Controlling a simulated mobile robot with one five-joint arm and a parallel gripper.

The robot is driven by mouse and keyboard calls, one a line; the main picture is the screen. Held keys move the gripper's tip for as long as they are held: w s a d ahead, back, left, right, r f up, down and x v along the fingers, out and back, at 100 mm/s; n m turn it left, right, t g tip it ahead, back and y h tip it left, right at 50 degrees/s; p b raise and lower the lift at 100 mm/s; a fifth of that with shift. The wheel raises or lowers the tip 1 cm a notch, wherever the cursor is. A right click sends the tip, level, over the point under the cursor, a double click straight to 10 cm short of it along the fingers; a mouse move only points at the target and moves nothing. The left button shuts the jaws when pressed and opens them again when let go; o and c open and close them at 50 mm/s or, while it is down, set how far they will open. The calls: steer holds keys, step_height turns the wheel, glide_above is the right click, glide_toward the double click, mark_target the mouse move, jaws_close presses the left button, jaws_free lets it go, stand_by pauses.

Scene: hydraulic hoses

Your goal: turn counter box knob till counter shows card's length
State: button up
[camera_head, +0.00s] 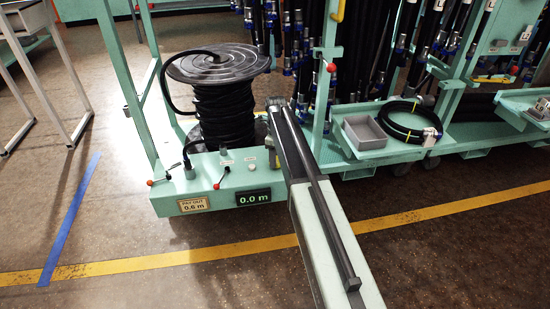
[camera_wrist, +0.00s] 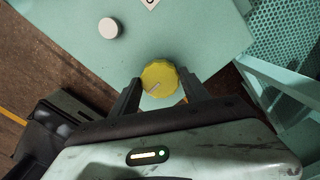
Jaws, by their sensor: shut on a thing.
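The counter box (camera_head: 215,185) is pale green and stands at the front of the hose reel. Its display (camera_head: 253,197) reads 0.0 m, and the card (camera_head: 194,204) beside it reads "PAY OUT 0.6 m". The yellow knob (camera_wrist: 158,77) shows in the wrist view on the box top (camera_wrist: 185,35), with a pale pointer line on it. My gripper (camera_wrist: 160,92) is shut on the knob, one dark finger at each side. In the head view my arm hides the knob and the gripper's fingertips.
A white round button (camera_wrist: 109,28) sits left of the knob. A grey bin (camera_head: 365,132) and coiled hose (camera_head: 405,120) lie on a tray to the right.

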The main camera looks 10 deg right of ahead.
steer(key=n, duration=0.4)
steer(key=shift+n, duration=1.2)
stand_by(0.6)
steer(key=shift+d+n, duration=0.1)
steer(key=shift+n, duration=3)
stand_by(2.7)
